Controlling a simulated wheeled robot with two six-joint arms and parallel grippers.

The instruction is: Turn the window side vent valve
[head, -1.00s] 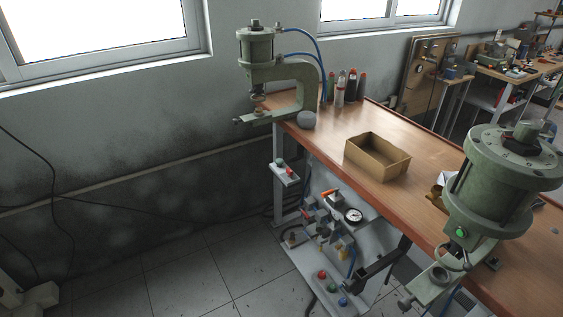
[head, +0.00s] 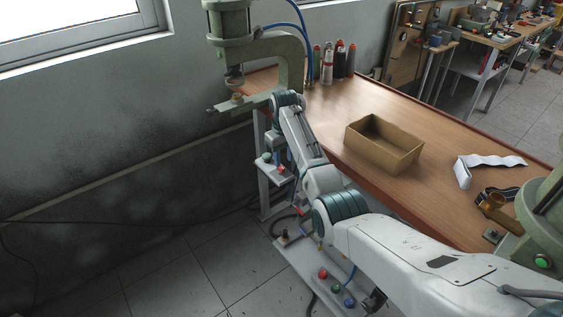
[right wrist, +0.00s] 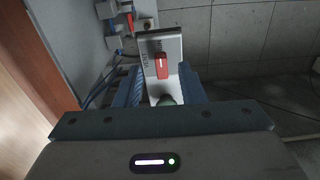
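The window side vent valve shows in the right wrist view as a red handle (right wrist: 161,66) on a light grey bracket with small lettering beside it. In the head view the red handle (head: 281,169) is small, on the white bracket (head: 272,175) at the bench leg below the window side press. My right gripper (right wrist: 161,84) is open, with a dark finger on each side of the bracket. The handle appears ahead of the fingertips; I cannot tell whether they touch it. A green knob (right wrist: 166,100) is partly hidden between the fingers. My left gripper is out of view.
The green window side press (head: 284,65) stands on the bench corner above the wrist. An open cardboard box (head: 384,144) and several bottles (head: 338,62) are on the bench. A lower panel with coloured buttons (head: 323,273) is partly behind my arm. A second press (head: 540,225) is at right.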

